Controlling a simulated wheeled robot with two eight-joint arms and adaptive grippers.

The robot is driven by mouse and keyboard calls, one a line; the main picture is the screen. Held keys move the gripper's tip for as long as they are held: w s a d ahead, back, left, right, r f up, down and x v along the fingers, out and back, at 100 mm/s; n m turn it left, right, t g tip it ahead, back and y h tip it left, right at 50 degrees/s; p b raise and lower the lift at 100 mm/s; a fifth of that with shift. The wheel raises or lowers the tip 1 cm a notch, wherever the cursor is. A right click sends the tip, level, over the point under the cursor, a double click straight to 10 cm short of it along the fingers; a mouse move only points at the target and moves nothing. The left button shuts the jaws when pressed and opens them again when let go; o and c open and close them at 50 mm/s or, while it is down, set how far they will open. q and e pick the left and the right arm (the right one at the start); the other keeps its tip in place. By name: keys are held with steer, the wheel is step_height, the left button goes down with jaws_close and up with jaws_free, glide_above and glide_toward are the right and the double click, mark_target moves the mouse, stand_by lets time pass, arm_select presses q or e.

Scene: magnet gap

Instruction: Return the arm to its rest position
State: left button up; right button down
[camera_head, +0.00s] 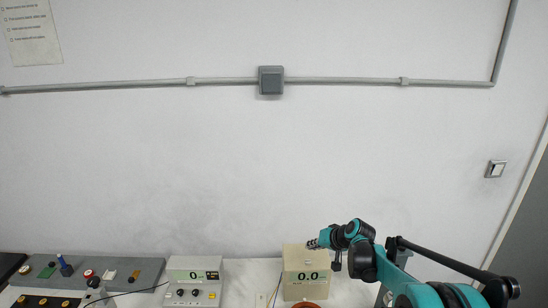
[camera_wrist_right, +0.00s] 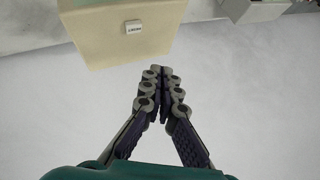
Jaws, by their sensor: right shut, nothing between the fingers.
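My right arm comes in from the lower right in the head view, teal and black. Its gripper (camera_head: 312,244) is at the top of the cream meter box (camera_head: 290,258), which reads 0.0; I cannot tell whether they touch. In the right wrist view the fingers of my right gripper (camera_wrist_right: 159,72) meet at their tips, with nothing between them. The cream box (camera_wrist_right: 125,40) lies just beyond the fingertips there, with a small white label on it. My left gripper is not in view.
A white meter box (camera_head: 193,272) stands to the left, with a grey control panel (camera_head: 130,273) further left. A reddish round thing (camera_head: 306,305) shows at the bottom edge. The white surface (camera_wrist_right: 255,110) around the gripper is bare. The wall behind carries a grey junction box (camera_head: 271,80).

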steer(key=s+r+h+b, duration=0.1)
steer(key=s+r+b, duration=0.2)
steer(key=s, duration=0.8)
steer(key=s+d+f+n+h+b, duration=0.1)
steer(key=s+f+h+b, duration=0.1)
steer(key=s, duration=1.2)
steer(key=s+d+f+h+b, duration=0.1)
steer(key=s+f+b, duration=0.3)
steer(key=s, duration=0.9)
step_height(320, 180, down, 2)
steer(key=shift+s+f+n+h, duration=0.25)
steer(key=shift+s+n+h, duration=0.15)
steer(key=shift+h, duration=0.1)
